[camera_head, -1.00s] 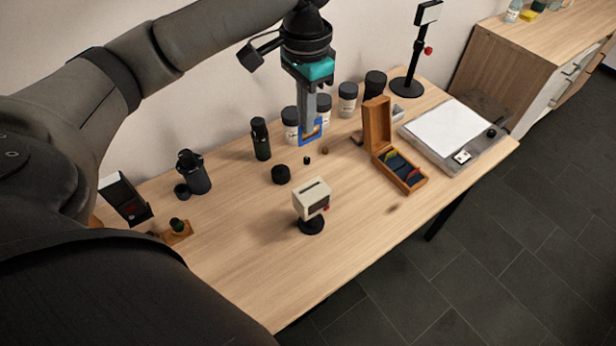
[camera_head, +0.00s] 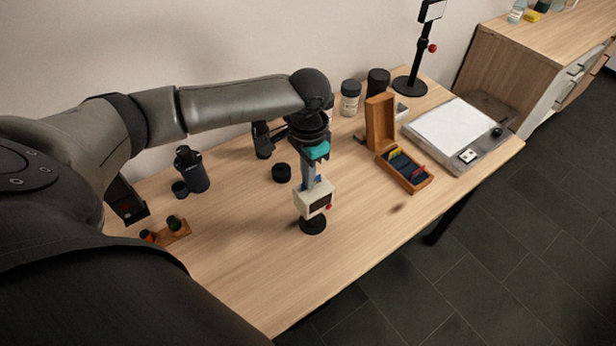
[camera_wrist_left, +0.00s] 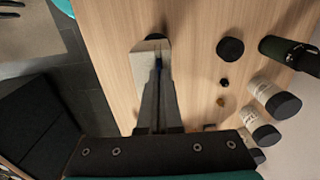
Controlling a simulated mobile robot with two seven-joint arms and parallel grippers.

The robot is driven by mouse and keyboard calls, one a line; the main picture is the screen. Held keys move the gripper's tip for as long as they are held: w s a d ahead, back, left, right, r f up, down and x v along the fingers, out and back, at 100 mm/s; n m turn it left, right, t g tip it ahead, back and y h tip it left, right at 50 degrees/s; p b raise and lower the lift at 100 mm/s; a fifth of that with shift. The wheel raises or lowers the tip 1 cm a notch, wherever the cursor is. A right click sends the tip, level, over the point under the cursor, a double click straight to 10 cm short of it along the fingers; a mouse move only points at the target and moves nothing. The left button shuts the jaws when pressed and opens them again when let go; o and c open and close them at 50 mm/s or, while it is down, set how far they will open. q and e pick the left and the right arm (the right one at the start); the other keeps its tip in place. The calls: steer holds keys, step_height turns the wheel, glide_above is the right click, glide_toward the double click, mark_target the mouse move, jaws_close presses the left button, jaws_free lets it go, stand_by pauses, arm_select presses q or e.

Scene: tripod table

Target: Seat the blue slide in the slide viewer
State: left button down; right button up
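The slide viewer (camera_head: 314,199) is a small cream box with a dark window and a red knob, upright on a round black foot. My left gripper (camera_head: 309,179) points straight down at the viewer's top. It is shut on the blue slide (camera_head: 318,180), of which only a small blue part shows between the fingers and the viewer. The left wrist view shows the viewer (camera_wrist_left: 147,46) beneath the fingertips and a thin blue edge of the slide (camera_wrist_left: 158,62) at its slot. The fingers hide how deep the slide sits.
An open wooden box (camera_head: 418,186) with several coloured slides stands right of the viewer, beside a light table (camera_head: 490,146). A black cap (camera_head: 281,173) and a black bottle (camera_head: 192,170) stand to the left. Bare tabletop lies in front of the viewer.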

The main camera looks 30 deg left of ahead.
arm_select(q)
steer(key=shift+f, duration=0.3)
steer(key=shift+s+d+f, duration=0.1)
steer(key=shift+s+f, duration=0.25)
steer(key=shift+f, duration=0.15)
steer(key=c, duration=1.2)
jaws_free()
steer(key=shift+o, duration=0.5)
steer(key=shift+w+r, duration=0.2)
steer(key=shift+r, duration=0.3)
step_height(320, 180, up, 12)
steer(key=p, duration=0.2)
steer(key=shift+w+r, duration=0.15)
steer(key=shift+r, duration=0.1)
steer(key=shift+f, duration=0.1)
